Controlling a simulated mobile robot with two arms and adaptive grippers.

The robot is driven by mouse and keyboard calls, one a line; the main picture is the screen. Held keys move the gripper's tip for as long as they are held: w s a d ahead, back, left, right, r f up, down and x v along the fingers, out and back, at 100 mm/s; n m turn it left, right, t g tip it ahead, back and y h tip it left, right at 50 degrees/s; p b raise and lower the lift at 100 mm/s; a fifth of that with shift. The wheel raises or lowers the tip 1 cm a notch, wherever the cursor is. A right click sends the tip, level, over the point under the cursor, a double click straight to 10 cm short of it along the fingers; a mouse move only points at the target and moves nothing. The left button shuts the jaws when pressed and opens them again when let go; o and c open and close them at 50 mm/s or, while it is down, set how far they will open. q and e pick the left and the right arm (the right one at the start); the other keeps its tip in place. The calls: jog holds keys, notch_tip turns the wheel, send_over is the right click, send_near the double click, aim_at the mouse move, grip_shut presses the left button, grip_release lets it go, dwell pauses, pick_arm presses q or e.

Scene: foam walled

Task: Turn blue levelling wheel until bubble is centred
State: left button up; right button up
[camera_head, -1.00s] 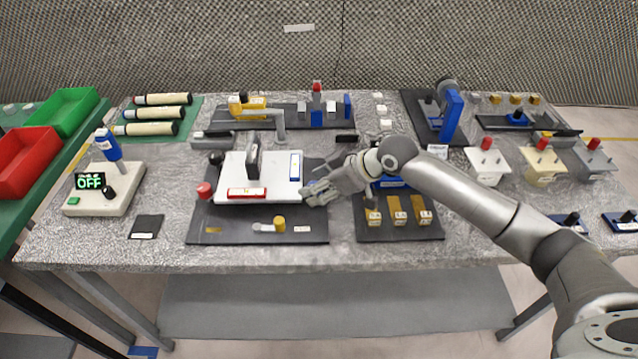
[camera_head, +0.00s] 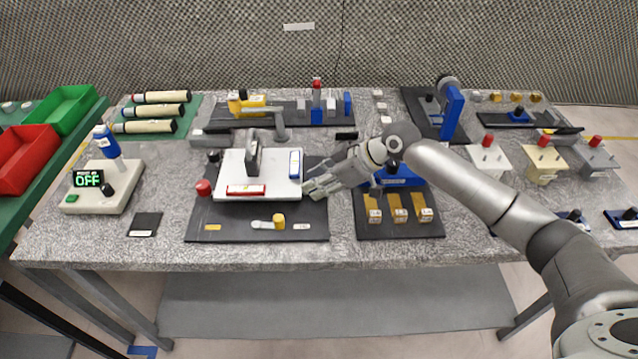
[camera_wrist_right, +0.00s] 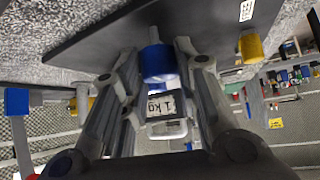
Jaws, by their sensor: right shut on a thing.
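The white levelling plate (camera_head: 232,170) lies on a dark mat (camera_head: 225,228), with a grey handle (camera_head: 253,154) on top. A red vial (camera_head: 246,190) lies along its front edge and a blue vial (camera_head: 294,164) along its right side. The bubbles are too small to read. A red wheel (camera_head: 204,188) is at its left. My right gripper (camera_head: 312,188) is at the plate's right front corner and hides the blue wheel in the head view. In the right wrist view the blue wheel (camera_wrist_right: 158,62) sits between the fingers of my right gripper (camera_wrist_right: 160,75), which is shut on it. My left gripper is out of view.
A control box (camera_head: 103,193) stands at the left. Bare tabletop lies along the front edge.

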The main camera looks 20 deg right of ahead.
jog(key=shift+w+f+n+g+y+b, duration=0.15)
jog(key=shift+n+g+y+b, duration=0.25)
jog(key=shift+n+g+b, duration=0.45)
jog(key=shift+n, duration=0.45)
jog(key=o, duration=1)
jog(key=shift+d, duration=0.1)
jog(key=shift+r, duration=0.2)
jog(key=v, duration=1.2)
jog(key=shift+f, duration=0.1)
